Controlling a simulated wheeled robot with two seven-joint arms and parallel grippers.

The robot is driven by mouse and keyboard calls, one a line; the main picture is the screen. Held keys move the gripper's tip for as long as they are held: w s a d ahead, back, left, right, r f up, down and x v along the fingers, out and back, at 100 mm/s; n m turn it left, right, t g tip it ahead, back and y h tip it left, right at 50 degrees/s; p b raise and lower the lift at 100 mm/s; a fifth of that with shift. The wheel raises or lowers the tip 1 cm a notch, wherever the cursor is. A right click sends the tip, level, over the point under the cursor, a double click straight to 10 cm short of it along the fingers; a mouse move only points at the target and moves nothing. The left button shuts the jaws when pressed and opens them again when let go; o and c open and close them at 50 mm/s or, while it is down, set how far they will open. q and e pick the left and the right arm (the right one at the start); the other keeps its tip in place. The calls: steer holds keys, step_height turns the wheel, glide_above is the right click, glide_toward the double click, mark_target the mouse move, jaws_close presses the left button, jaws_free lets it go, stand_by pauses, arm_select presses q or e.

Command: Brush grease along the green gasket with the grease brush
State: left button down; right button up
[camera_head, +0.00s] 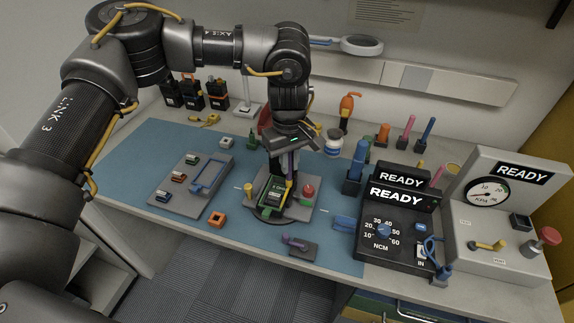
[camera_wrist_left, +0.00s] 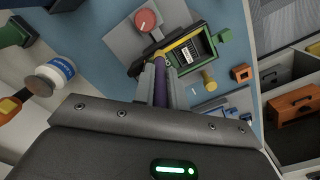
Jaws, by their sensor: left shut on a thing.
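My left gripper (camera_head: 289,158) is shut on a purple handle (camera_head: 290,165), which looks like the grease brush and points down. The purple handle (camera_wrist_left: 160,85) also shows between the fingers in the left wrist view. Below it, a dark radio housing (camera_head: 272,192) with a green edge, likely the green gasket, sits on a grey fixture plate (camera_head: 298,211). In the left wrist view the green edge (camera_wrist_left: 190,56) runs around the open housing. A yellow bar (camera_wrist_left: 180,46) lies across it near the brush end. I cannot tell whether the bristles touch the gasket. My right gripper is out of view.
A red knob (camera_head: 308,191) and a yellow peg (camera_head: 249,192) flank the housing. A white jar (camera_head: 333,142) stands behind. A grey tray (camera_head: 165,196) with a blue frame is left. A black READY tester (camera_head: 372,245) stands right. The blue mat's (camera_head: 140,140) left side is mostly clear.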

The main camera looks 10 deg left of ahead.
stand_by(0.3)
arm_select(q)
steer(key=shift+a+r+p, duration=0.1)
steer(key=shift+r+p, duration=2.35)
steer(key=shift+r, duration=0.5)
step_height(320, 180, up, 3)
steer(key=p, duration=0.2)
steer(key=shift+r+p, duration=0.1)
steer(key=shift+p, duration=0.3)
steer(key=shift+w, duration=0.1)
